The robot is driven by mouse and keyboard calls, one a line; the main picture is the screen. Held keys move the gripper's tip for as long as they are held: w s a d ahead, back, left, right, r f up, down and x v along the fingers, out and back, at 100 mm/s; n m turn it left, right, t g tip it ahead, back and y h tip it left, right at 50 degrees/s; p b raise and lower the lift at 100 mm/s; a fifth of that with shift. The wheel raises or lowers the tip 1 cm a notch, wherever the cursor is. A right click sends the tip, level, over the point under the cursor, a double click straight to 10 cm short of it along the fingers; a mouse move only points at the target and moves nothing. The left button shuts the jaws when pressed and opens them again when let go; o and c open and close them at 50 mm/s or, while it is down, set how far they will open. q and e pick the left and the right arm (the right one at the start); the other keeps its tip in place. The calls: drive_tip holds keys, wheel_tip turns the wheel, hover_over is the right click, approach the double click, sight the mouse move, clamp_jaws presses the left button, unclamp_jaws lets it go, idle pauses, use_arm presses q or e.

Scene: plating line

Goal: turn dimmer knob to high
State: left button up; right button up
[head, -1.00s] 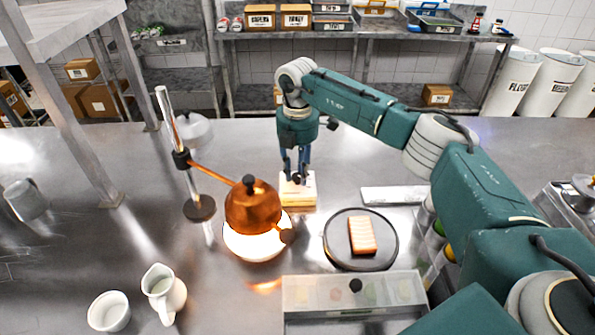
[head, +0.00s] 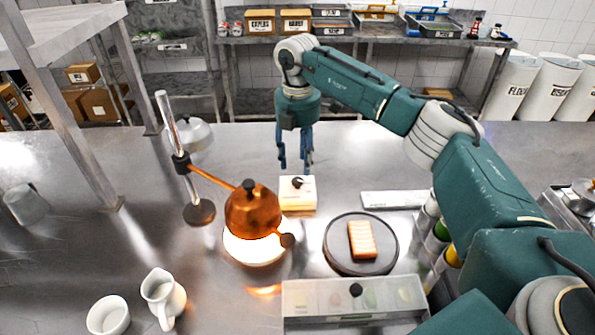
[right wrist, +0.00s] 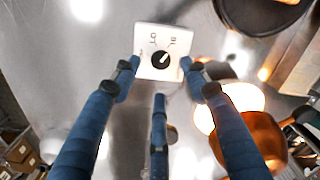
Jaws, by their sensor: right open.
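The dimmer is a small cream box (head: 306,200) with a round black knob (head: 297,183) on top, standing on the steel counter behind the copper lamp. In the right wrist view, the knob (right wrist: 160,59) has a white mark pointing up and right, toward the HI lettering on the box face (right wrist: 147,70). My right gripper (head: 295,168) is open and empty, above and just behind the box, apart from the knob. Its blue fingers (right wrist: 160,78) are spread in the wrist view. The copper heat lamp (head: 253,212) glows brightly. My left gripper is out of view.
A dark round plate (head: 338,258) with an orange-striped block (head: 361,239) lies right of the lamp. A lidded clear container (head: 300,300) is in front. A white jug (head: 163,297) and bowl (head: 108,316) stand front left. The counter behind the box is clear.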

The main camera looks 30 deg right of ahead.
sight(298, 180)
wheel_tip(298, 180, up, 6)
idle(0.7)
